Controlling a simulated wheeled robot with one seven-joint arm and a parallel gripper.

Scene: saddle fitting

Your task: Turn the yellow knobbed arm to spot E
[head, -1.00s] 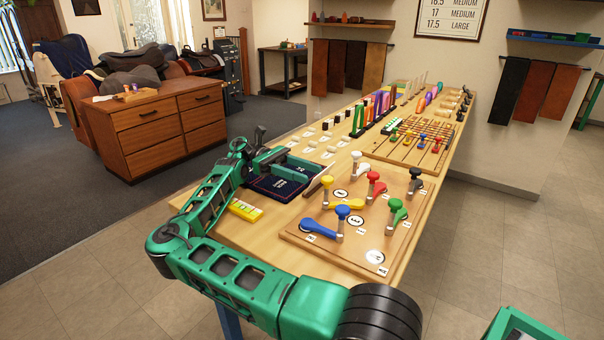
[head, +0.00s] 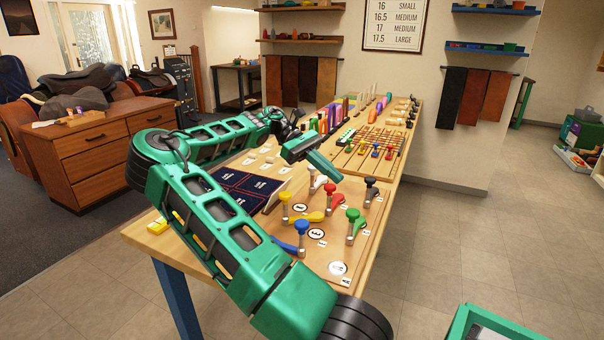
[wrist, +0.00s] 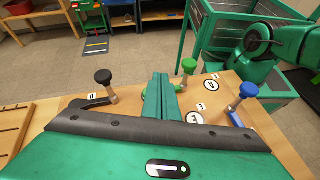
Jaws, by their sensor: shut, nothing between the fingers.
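The yellow knobbed arm (head: 308,217) lies on the wooden board in the head view. Its upright yellow knob (head: 284,197) is at the left end, and the flat arm reaches right. White round spots lie on the board, one near the yellow arm (head: 316,234) and one by the front corner (head: 338,268); their letters are too small to read surely. My gripper (head: 331,174) is shut and empty, above the board's back part, behind the yellow knob. In the wrist view my shut fingers (wrist: 163,92) overlap the green arm; the yellow arm is not seen there.
Other knobs stand close around: blue (head: 301,227), green (head: 353,215), red (head: 336,199), black (head: 370,181) and white (head: 321,181). A dark blue mat (head: 235,192) lies left of the board. More racks of small parts fill the table's far end.

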